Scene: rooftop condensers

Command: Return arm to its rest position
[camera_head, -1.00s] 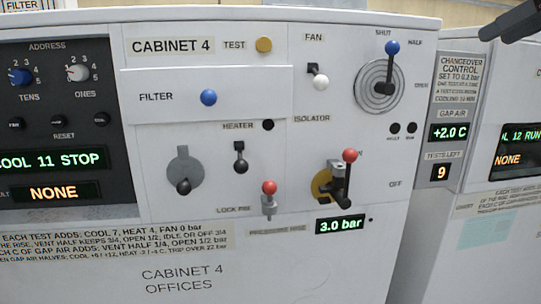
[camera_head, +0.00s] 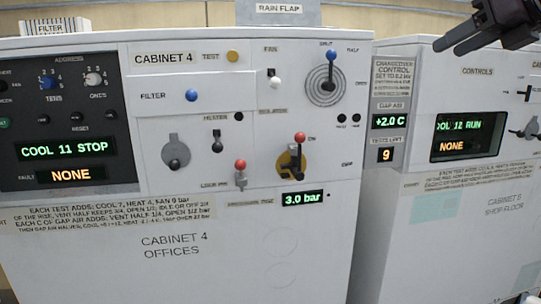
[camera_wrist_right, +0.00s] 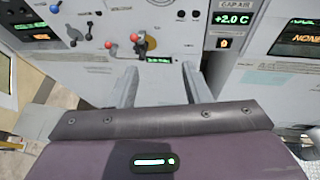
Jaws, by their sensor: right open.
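My right gripper (camera_head: 447,46) is at the top right of the head view, dark and in front of the upper part of the right-hand cabinet. It is apart from the controls of Cabinet 4 (camera_head: 190,262). In the right wrist view its two pale fingers (camera_wrist_right: 160,78) stand apart with nothing between them, and Cabinet 4's front lies beyond. The isolator lever (camera_head: 297,158) with its red knob stands upright by the ON mark. The vent lever (camera_head: 331,70) with its blue knob points up at SHUT. My left gripper does not show.
The Cabinet 4 display (camera_head: 66,150) reads COOL 11 STOP and the fault display (camera_head: 71,175) reads NONE. The pressure display (camera_head: 303,198) reads 3.0 bar. A changeover panel (camera_head: 392,110) shows +2.0 C and 9. The right cabinet's display (camera_head: 465,137) reads COOL 12 RUN.

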